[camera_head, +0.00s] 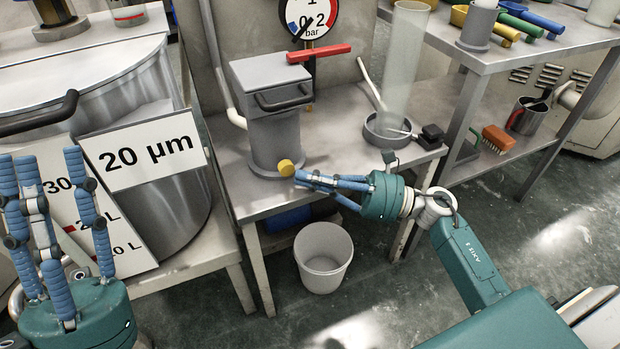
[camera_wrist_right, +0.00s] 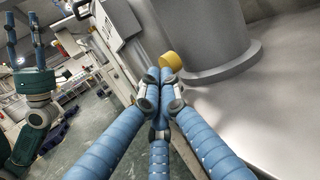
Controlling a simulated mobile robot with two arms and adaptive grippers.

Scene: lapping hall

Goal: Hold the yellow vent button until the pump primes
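The yellow vent button (camera_head: 286,167) sticks out low on the right front of the grey pump body (camera_head: 275,138). It also shows in the right wrist view (camera_wrist_right: 171,61), just past my fingertips. My right gripper (camera_head: 299,177) has its fingers drawn together, with nothing between them, and points left at the button. Its tips (camera_wrist_right: 165,76) are at the button or very close; I cannot tell whether they press it. My left gripper (camera_head: 45,160) stands at the lower left with its blue fingers spread, pointing up and empty. The pressure gauge (camera_head: 309,14) is above, partly cut off.
A red lever (camera_head: 318,53) sits under the gauge. A grey dish (camera_head: 385,138) with a clear cylinder (camera_head: 404,62) stands on the steel table (camera_head: 235,190). A white bucket (camera_head: 323,262) is on the floor below. A "20 µm" sign (camera_head: 145,152) leans on a steel tank (camera_head: 150,85).

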